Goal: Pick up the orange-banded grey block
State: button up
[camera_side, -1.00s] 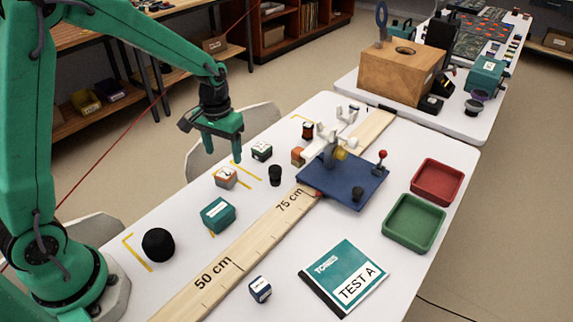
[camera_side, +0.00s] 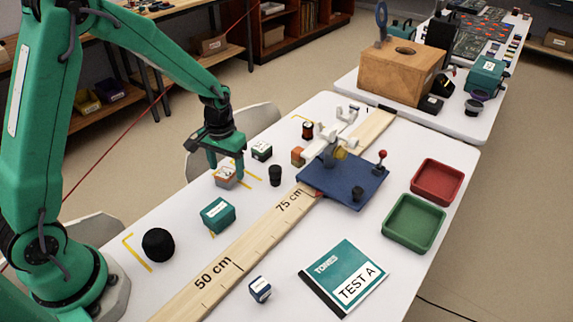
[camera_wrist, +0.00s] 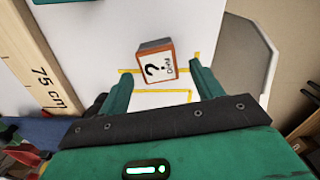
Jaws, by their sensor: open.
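The orange-banded grey block (camera_side: 225,181) sits on the white table by yellow tape marks, partly hidden by my fingers in the side view. In the wrist view the block (camera_wrist: 156,62) shows a white label with a question mark and an orange band, slightly turned. My gripper (camera_side: 227,172) is open, pointing down over the block. In the wrist view my gripper (camera_wrist: 160,80) has one fingertip to each side of the block in the picture. The block looks slightly beyond the fingertips; I cannot tell whether they touch it.
A green-black block (camera_side: 261,151) and a dark cup (camera_side: 275,176) stand close to the right. A teal box (camera_side: 218,215) and a black ball (camera_side: 158,245) lie nearer. The wooden ruler (camera_side: 238,262) crosses the table. A blue board (camera_side: 355,190) carries an apparatus.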

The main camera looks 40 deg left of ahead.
jog(key=shift+f, duration=1.15)
jog(key=c, duration=1.1)
jog(key=shift+r, duration=0.2)
jog(key=shift+r, duration=0.85)
notch_tip(320, 180, up, 2)
jog(key=shift+r, duration=0.2)
jog(key=s+d+r, duration=0.1)
jog(key=d+r, duration=0.1)
jog(key=d, duration=0.1)
jog(key=s+d+r, duration=0.2)
jog(key=d, duration=0.2)
jog(key=s+d+r, duration=0.2)
jog(key=d, duration=0.1)
jog(key=shift+s+d+r, duration=0.2)
jog(key=shift+s+r, duration=0.05)
jog(key=shift+r, duration=0.05)
